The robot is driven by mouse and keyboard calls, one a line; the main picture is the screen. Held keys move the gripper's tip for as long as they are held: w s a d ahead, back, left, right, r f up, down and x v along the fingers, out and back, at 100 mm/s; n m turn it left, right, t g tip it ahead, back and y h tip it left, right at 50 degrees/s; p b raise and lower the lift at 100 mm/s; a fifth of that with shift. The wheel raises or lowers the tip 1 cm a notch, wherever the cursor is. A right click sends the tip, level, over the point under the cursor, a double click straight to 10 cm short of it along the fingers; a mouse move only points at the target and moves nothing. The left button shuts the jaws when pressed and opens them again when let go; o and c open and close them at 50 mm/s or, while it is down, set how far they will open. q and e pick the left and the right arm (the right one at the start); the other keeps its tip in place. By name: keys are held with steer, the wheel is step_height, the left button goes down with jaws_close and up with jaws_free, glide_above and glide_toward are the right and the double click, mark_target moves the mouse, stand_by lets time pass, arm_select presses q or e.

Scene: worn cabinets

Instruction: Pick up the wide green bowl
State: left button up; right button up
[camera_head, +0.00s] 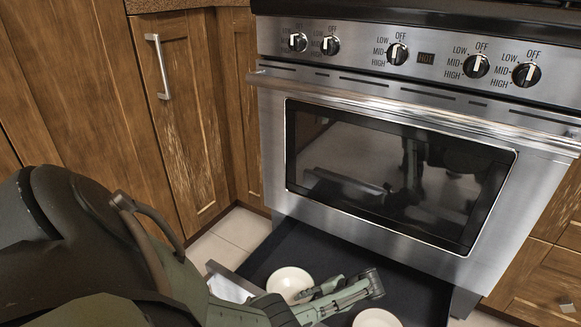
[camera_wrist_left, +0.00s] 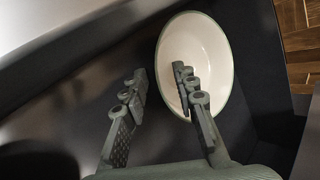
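A bowl (camera_wrist_left: 217,52) with a cream inside and a thin pale green rim lies in the left wrist view. In the head view, two pale bowls sit in the open dark drawer under the oven: one bowl (camera_head: 288,281) left of my gripper and another bowl (camera_head: 376,319) cut off by the bottom edge. I cannot tell for sure which is the wide green one. My left gripper (camera_head: 347,284) is low over the drawer. In the wrist view my left gripper (camera_wrist_left: 161,76) is open and empty, with one finger over the bowl and the other outside its rim. My right gripper is out of view.
The oven (camera_head: 400,170) with its long handle (camera_head: 420,108) stands above the drawer (camera_head: 275,248). Wooden cabinets (camera_head: 180,110) stand at the left and a wooden drawer front (camera_head: 540,285) at the lower right. The drawer floor right of the gripper looks clear.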

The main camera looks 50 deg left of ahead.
arm_select(q)
steer(key=shift+s+a+f, duration=0.2)
steer(key=shift+a+f, duration=0.25)
steer(key=shift+f, duration=0.05)
steer(key=shift+c, duration=0.5)
jaws_close()
steer(key=shift+r, duration=0.1)
